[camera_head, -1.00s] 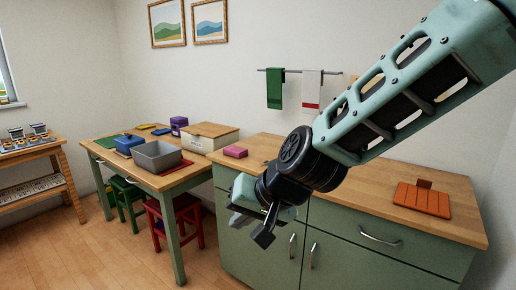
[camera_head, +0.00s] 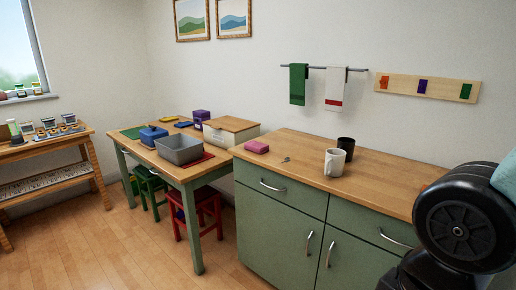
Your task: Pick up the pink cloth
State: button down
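The pink cloth (camera_head: 257,146) lies as a small folded block on the wooden top of the green cabinet, near its left end. My arm is at the lower right of the head view, well to the right of the cloth. My gripper's fingers are not in the picture; only dark arm parts show there.
A white mug (camera_head: 334,162) and a black cup (camera_head: 346,148) stand on the cabinet top right of the cloth, with a small metal item (camera_head: 286,159) between. A table (camera_head: 186,172) to the left bears a grey basin (camera_head: 180,149) and a lidded box (camera_head: 231,132). Towels hang behind.

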aim_at(260, 147)
jog(key=i+j+z, duration=0.1)
jog(key=i+j, duration=0.5)
jog(key=i+j+z, duration=0.15)
jog(key=i+j, duration=0.15)
jog(key=j, duration=0.15)
jog(key=i+j, duration=0.3)
jog(key=i+j+z, duration=0.15)
jog(key=j, duration=0.3)
jog(key=i+j, duration=0.35)
jog(key=i+j+z, duration=0.15)
jog(key=j, duration=0.35)
jog(key=i+j, duration=0.35)
jog(key=j+z, duration=0.05)
